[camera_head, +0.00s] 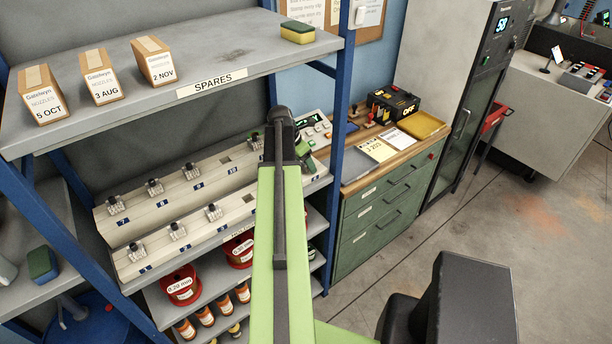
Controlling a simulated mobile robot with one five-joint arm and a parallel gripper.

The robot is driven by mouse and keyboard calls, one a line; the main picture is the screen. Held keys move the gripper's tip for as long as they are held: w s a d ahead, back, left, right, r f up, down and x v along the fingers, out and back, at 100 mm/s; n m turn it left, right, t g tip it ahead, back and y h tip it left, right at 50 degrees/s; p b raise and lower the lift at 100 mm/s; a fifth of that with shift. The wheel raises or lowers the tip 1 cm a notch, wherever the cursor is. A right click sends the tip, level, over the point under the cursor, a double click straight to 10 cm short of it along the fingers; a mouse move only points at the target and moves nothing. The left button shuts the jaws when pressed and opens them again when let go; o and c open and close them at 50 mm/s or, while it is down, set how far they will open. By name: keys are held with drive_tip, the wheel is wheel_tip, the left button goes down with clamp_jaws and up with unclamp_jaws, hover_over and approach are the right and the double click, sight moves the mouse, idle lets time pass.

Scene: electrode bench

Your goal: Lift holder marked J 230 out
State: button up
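Several small holders with dark knobs and clear bodies stand in two pale stepped rails on the middle shelf. My gripper (298,150) is at the right end of the rails, partly hidden behind my green arm. I cannot see its fingertips clearly or anything held in it.
A shelf marked SPARES (212,82) with nozzle boxes overhangs the rails. A blue upright (341,130) stands just right of my gripper. A keypad device (313,130) sits behind it. A yellow card (376,149) with partly legible writing and a yellow tray (420,125) lie on the green cabinet.

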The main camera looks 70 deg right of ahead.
clamp_jaws()
idle(0.4)
idle(0.4)
